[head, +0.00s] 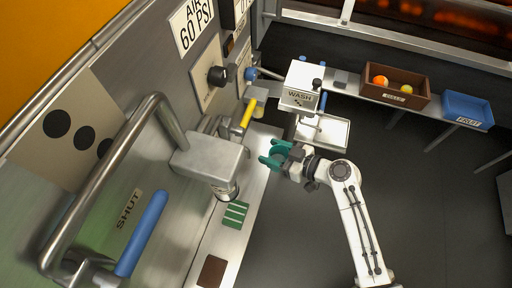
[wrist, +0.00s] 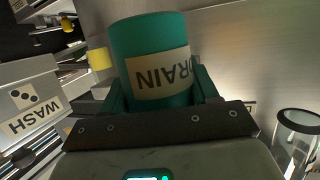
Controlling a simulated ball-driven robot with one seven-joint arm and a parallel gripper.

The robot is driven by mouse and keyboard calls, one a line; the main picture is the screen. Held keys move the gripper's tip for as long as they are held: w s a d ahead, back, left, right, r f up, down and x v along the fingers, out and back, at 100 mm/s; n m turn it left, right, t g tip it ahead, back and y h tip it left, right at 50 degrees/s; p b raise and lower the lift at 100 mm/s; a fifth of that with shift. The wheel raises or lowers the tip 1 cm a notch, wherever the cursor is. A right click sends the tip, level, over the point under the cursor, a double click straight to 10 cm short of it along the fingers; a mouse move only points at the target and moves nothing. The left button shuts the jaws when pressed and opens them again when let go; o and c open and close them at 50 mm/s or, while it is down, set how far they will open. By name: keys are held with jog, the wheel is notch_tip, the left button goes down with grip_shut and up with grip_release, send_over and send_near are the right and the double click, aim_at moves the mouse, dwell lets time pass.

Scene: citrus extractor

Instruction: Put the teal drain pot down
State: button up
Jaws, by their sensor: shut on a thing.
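The teal drain pot (wrist: 150,50) is a cylinder with a cream label reading "DRAIN", seen close in the wrist view. My gripper (wrist: 160,95) is shut on it, with a teal finger on each side. In the head view my gripper (head: 273,155) is at the right edge of the metal ledge (head: 258,150), right of the grey machine's spout. The pot and the teal fingers are hard to tell apart there. I cannot tell whether the pot's base touches the ledge.
A green striped pad (head: 235,214) and a brown pad (head: 212,271) lie on the ledge. A white WASH box (head: 301,84) stands behind my gripper. A clear glass cylinder (wrist: 298,140) is at right in the wrist view. Brown (head: 408,100) and blue (head: 467,111) crates sit farther back.

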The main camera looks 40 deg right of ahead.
jog(key=w+f, duration=0.2)
jog(key=w, duration=0.1)
jog(key=w+f+b, duration=0.1)
jog(key=w+f, duration=0.2)
jog(key=w, duration=0.1)
jog(key=w+d+f, duration=0.1)
jog(key=w+f, duration=0.2)
jog(key=w, duration=0.1)
jog(key=shift+f+b, duration=0.25)
jog(key=shift+b, duration=0.1)
jog(key=shift+d+f+b, duration=0.1)
jog(key=shift+f+b, duration=0.4)
jog(key=shift+f, duration=1.15)
jog(key=shift+f, duration=0.1)
jog(key=o, duration=1.2)
jog(key=shift+c, duration=0.2)
